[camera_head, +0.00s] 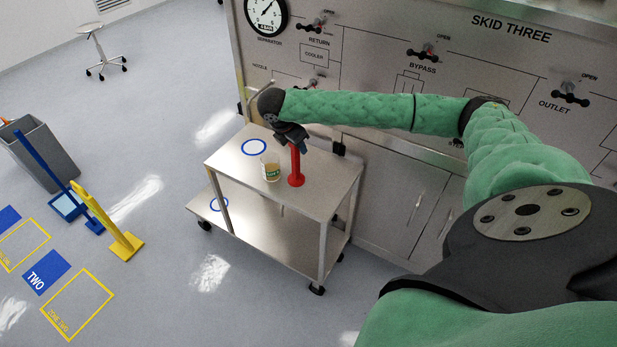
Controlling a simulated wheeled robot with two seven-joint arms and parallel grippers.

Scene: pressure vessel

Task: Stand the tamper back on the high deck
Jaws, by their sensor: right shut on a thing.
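The red tamper (296,166) is upright, with a round base at the bottom. My right gripper (293,143) is shut on its upper end. The tamper's base shows over the right-hand part of the cart's high deck (325,183); I cannot tell whether it touches the deck or hangs just above it. A blue ring (254,147) is marked on the high deck, left of the tamper. My left gripper is not in view.
A labelled jar (270,170) stands on the high deck close to the tamper's left. The low deck (260,227) has another blue ring. The skid panel (375,50) with valve handles rises behind the cart. Yellow and blue stands (110,225) are on the floor at left.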

